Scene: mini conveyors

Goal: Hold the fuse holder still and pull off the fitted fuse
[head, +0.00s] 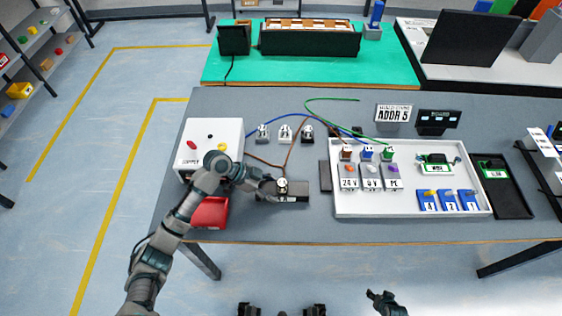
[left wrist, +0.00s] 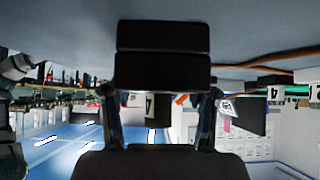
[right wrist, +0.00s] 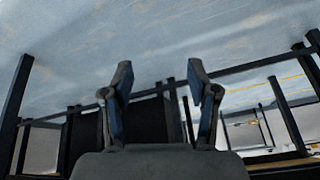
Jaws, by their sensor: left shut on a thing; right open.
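A dark block (head: 290,199), which looks like the fuse holder, lies near the front edge of the grey table. A small part with a pale round top (head: 282,185) stands at its back side; I cannot tell whether this is the fitted fuse. My left gripper (head: 266,187) reaches it from the left and is shut on it. In the left wrist view the black block (left wrist: 162,70) sits between the two fingers and hides much behind it. My right gripper (head: 374,295) is in front of the table, low in the head view. In the right wrist view it (right wrist: 160,75) is open and empty.
A white box (head: 228,134) with coloured knobs and a red bin (head: 210,213) stand left of the block. A white tray (head: 411,211) with connectors and blue numbered pieces is to the right. Brown, blue and green wires cross the table behind.

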